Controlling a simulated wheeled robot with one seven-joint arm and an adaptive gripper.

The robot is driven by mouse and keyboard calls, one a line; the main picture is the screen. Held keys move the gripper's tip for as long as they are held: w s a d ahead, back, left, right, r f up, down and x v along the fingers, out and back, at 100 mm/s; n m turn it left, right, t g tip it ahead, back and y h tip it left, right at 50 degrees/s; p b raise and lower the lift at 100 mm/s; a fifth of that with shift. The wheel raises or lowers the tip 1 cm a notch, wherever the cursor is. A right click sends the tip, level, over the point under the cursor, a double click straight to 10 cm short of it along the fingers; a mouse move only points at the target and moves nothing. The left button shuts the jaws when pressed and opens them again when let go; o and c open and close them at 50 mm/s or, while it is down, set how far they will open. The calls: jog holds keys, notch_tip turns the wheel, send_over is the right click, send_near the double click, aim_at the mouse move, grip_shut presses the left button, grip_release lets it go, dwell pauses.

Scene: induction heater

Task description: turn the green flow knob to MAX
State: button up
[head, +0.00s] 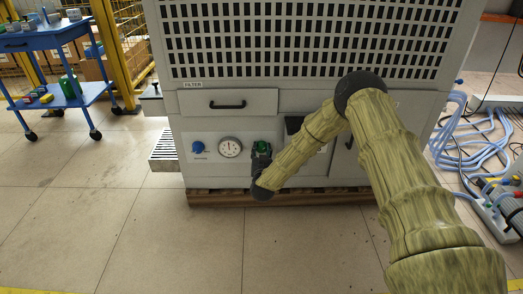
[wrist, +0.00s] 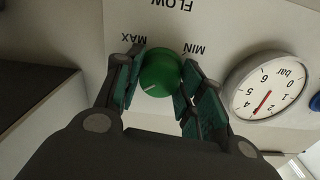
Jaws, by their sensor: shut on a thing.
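The green flow knob (wrist: 160,70) is on the pale panel, between the fingers of my gripper (wrist: 158,88) in the wrist view. The fingers are shut on its two sides. The wrist picture is upside down: FLOW is at the top, MAX (wrist: 134,39) on the left and MIN (wrist: 194,48) on the right. The knob's white mark points to the lower left in that view, not straight at either label. In the head view the knob (head: 262,146) is a small green spot at my gripper (head: 261,154), with the fingers hard to make out.
A round bar gauge (head: 230,147) with a red needle sits beside the knob, also in the wrist view (wrist: 264,88). A blue knob (head: 198,147) is further left. A drawer handle (head: 228,105) is above. Blue hoses (head: 470,135) lie on the right.

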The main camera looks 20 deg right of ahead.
jog(key=m+p, duration=0.1)
jog(key=m, duration=0.3)
jog(key=shift+m, duration=0.3)
jog(key=m+p, duration=0.1)
jog(key=m, duration=0.2)
jog(key=shift+d+m, duration=0.1)
jog(key=shift+m, duration=0.3)
jog(key=m, duration=0.4)
jog(key=shift+f, duration=0.1)
jog(key=shift+m+b, duration=0.4)
jog(key=shift+m, duration=1.7)
jog(key=o, duration=1)
jog(key=shift+o, duration=0.2)
jog(key=shift+s, duration=0.15)
jog(key=v, duration=1.1)
jog(key=shift+s+a, duration=0.25)
jog(key=shift+s, duration=0.1)
